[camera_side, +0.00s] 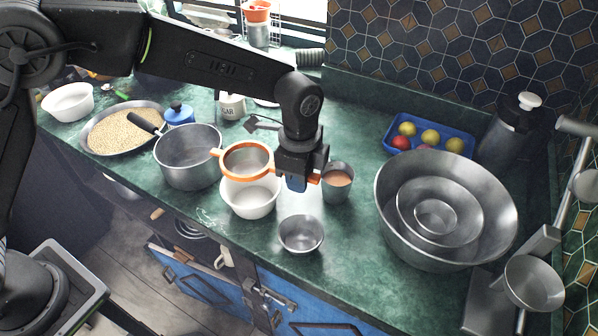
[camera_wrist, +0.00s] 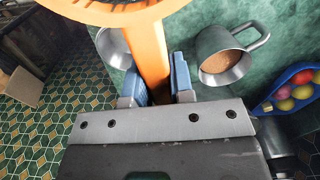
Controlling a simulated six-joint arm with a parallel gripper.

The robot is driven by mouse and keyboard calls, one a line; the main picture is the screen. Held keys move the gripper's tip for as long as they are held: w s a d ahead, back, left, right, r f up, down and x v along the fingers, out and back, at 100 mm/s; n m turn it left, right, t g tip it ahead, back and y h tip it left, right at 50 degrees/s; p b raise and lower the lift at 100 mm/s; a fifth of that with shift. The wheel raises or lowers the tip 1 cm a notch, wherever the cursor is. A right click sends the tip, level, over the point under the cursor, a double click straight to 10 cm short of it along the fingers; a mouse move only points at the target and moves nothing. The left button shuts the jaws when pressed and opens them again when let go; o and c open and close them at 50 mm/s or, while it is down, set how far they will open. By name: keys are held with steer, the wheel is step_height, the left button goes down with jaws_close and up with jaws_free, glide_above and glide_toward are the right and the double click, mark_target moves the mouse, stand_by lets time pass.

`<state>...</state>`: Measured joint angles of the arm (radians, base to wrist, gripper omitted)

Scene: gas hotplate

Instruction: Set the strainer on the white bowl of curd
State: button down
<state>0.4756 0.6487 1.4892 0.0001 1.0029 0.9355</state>
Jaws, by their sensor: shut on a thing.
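The strainer (camera_side: 247,161) has an orange rim and handle and a mesh basket. My gripper (camera_side: 298,181) is shut on its handle, with the basket out to the left. The white bowl of curd (camera_side: 250,203) stands on the counter below the strainer, which hides its back part. I cannot tell whether strainer and bowl touch. In the wrist view the orange handle (camera_wrist: 149,50) runs between the two blue fingers of my gripper (camera_wrist: 160,83), and the strainer's rim (camera_wrist: 112,17) is cut off at the top edge.
A steel pot (camera_side: 190,165) is close on the left. A steel mug of brown liquid (camera_side: 338,190) stands just right of my gripper. A small steel bowl (camera_side: 301,237) is in front. Large nested steel bowls (camera_side: 440,252) and a blue fruit tray (camera_side: 463,137) are at right.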

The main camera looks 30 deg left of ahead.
steer(key=shift+f, duration=2.65)
steer(key=shift+f, duration=0.6)
steer(key=c, duration=0.9)
jaws_free()
